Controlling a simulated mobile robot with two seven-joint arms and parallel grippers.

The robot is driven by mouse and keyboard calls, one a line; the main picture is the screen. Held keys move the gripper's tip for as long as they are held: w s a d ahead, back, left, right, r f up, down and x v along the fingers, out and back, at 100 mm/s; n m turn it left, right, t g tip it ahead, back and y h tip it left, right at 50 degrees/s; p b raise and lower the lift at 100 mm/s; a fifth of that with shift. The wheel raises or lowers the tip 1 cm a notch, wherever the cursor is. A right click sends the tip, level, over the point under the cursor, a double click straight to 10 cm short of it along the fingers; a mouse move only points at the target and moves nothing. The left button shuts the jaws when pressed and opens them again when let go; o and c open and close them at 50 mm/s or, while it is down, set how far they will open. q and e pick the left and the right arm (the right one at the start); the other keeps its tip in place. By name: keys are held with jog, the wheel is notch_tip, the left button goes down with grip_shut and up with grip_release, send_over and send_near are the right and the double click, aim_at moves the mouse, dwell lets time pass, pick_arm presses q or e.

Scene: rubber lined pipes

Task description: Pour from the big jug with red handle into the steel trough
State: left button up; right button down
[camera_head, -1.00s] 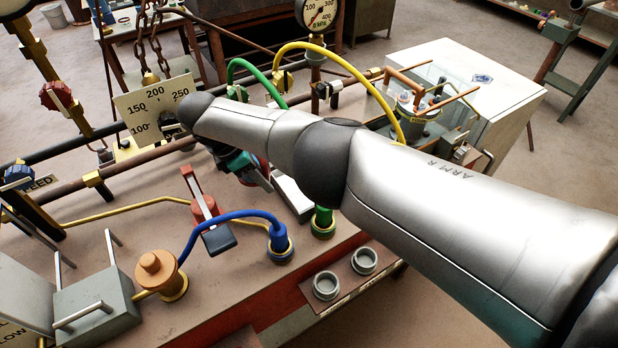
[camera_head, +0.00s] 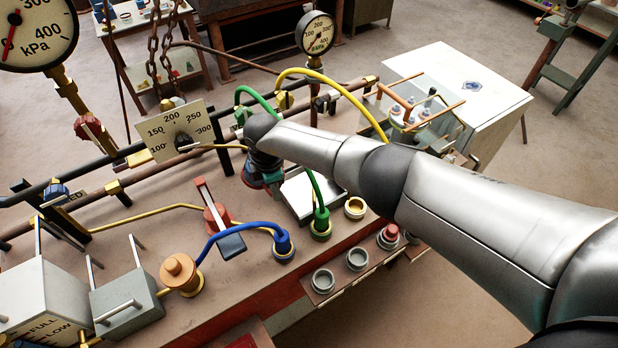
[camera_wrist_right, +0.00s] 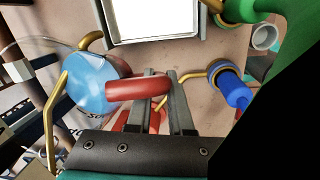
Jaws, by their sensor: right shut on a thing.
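The big jug shows in the right wrist view as a pale blue round body (camera_wrist_right: 97,84) with a thick red handle (camera_wrist_right: 138,88). My right gripper (camera_wrist_right: 167,76) is shut on that handle, with the body to the left of its dark fingers. In the head view my right arm hides most of the jug, and only the teal and red wrist area (camera_head: 263,172) shows below the arm's end. The steel trough (camera_head: 303,193) lies just right of the wrist; it also shows at the top of the wrist view (camera_wrist_right: 197,25). I cannot tell the jug's tilt. My left gripper is not in view.
A green hose fitting (camera_head: 320,222) stands beside the trough's front edge. A blue hose fitting (camera_head: 283,246), a red-handled lever (camera_head: 214,215) and an orange knob (camera_head: 180,272) stand nearer. A dial plate (camera_head: 178,132) and pipes run behind. Grey cups (camera_head: 357,258) sit on the front ledge.

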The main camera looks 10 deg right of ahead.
jog(key=shift+d+f+y, duration=0.2)
jog(key=shift+f+y, duration=0.15)
jog(key=shift+y, duration=0.15)
jog(key=y, duration=0.1)
jog(key=f+y, duration=0.1)
jog(key=shift+s+d+f+t+y, duration=0.1)
jog(key=shift+d+t+y, duration=0.2)
jog(key=shift+d+t, duration=0.1)
jog(key=shift+f+y, duration=0.25)
jog(key=shift+y, duration=0.25)
jog(key=shift+a+f, duration=0.1)
jog(key=shift+f, duration=0.05)
jog(key=shift+y, duration=0.4)
